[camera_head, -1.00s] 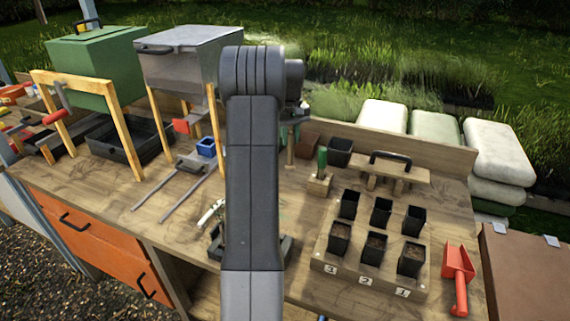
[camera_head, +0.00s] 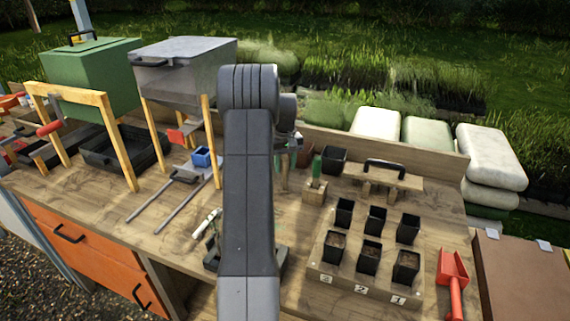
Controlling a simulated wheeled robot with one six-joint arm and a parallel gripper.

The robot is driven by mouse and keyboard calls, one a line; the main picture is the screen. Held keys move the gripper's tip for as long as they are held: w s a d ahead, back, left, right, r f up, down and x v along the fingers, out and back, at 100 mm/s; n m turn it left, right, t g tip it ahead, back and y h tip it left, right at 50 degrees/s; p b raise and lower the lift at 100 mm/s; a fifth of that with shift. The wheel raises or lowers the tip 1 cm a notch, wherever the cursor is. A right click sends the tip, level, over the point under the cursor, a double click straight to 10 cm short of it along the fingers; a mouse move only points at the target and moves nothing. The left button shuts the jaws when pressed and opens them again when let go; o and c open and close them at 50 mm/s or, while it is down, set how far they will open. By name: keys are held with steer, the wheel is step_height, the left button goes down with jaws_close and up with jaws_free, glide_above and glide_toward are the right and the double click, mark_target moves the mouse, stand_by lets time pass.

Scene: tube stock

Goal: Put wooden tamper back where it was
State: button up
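My gripper (camera_head: 287,148) is mostly hidden behind my own dark arm, which stands upright in the middle of the head view. A slim wooden piece (camera_head: 284,174), which looks like the wooden tamper, shows just under the gripper at the arm's right edge. The gripper appears shut on it, though the fingertips are hard to make out. It is upright over the back part of the bench. Whether its lower end touches the bench I cannot tell.
Right of it are a wooden block with a green-handled tool (camera_head: 315,190), a black pot (camera_head: 334,160) and a wooden board with a black handle (camera_head: 385,178). The pot tray (camera_head: 322,278) and red scoop (camera_head: 453,272) are at front right. Metal rails (camera_head: 180,205) lie left.

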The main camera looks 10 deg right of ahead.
steer(key=shift+o, duration=0.3)
step_height(320, 180, up, 12)
steer(key=b, duration=0.1)
steer(key=shift+r, duration=0.2)
